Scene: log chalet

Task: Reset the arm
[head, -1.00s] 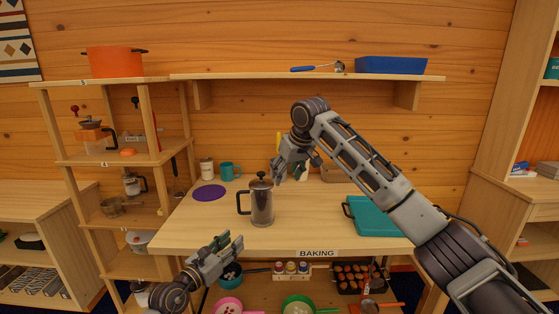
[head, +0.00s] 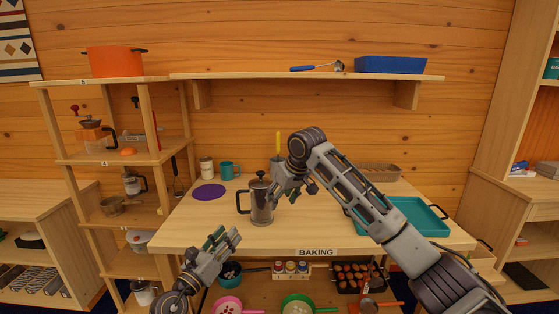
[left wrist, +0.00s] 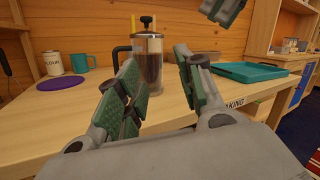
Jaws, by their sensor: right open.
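My right arm reaches in from the right in the head view. Its gripper (head: 294,188) is open and empty, pointing down above the table just right of the French press. A right fingertip (left wrist: 222,10) also shows at the top of the left wrist view. My left gripper (head: 222,239) is low at the table's front left edge. In the left wrist view its two green-padded fingers (left wrist: 160,85) stand apart with nothing between them. The French press (head: 262,202), metal and glass with a black handle, stands upright on the table, beyond the left fingers (left wrist: 148,62).
On the table (head: 310,236) are a purple mat (head: 209,192), a teal mug (head: 229,171), a flour canister (head: 206,168), a teal tray (head: 420,217) and a loaf pan (head: 380,172). A shelf (head: 300,76) hangs above. The table's front middle is clear.

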